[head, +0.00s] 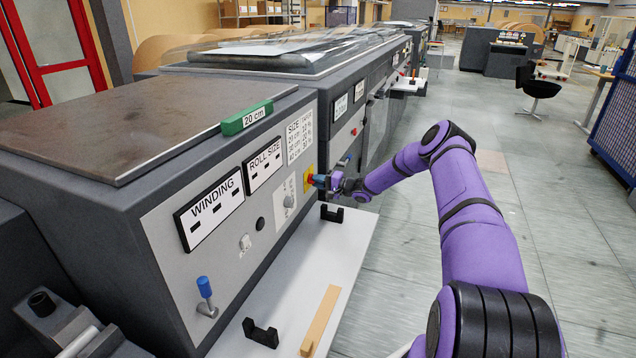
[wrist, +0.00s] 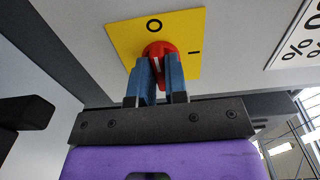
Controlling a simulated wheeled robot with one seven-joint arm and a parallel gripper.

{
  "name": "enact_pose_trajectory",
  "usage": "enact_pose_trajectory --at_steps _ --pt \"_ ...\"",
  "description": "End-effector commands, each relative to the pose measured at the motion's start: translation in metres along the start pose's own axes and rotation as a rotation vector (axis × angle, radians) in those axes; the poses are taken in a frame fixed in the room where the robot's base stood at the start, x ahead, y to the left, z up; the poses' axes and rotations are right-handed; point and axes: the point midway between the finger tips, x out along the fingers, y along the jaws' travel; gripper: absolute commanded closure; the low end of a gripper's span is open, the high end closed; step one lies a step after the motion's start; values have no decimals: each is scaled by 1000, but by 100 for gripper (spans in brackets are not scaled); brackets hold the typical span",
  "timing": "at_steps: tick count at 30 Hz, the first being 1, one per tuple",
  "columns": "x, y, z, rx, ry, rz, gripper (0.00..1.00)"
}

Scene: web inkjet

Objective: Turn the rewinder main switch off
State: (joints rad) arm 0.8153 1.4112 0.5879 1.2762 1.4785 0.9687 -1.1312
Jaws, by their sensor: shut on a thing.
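The main switch is a red rotary knob (wrist: 160,48) on a yellow plate (wrist: 186,32) marked O and I. In the wrist view the O is above the knob and the I is to its right. The blue fingers of my gripper (wrist: 160,80) are shut on the knob, one on each side, hiding much of it. A pale mark shows on the knob between the fingers; I cannot tell which mark it points to. In the head view the yellow plate (head: 308,180) is on the machine's front panel, with my gripper (head: 318,180) against it.
Left of the switch on the panel are a grey selector (head: 289,200), a black button (head: 260,224) and a blue-tipped lever (head: 205,288). Below is a pale shelf (head: 288,290) with black handles and a wooden strip (head: 320,320).

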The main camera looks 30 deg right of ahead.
Motion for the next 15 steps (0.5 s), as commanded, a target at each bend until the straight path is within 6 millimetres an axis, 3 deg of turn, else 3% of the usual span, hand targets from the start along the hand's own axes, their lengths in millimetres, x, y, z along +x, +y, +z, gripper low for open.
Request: enact_pose_trajectory --at_steps 3,4,6,15 --pt "-2 2 0 0 1 4 100" --pt "-2 2 0 0 1 4 79" --pt "-2 2 0 0 1 3 63" --pt "-2 1 0 0 1 2 61"
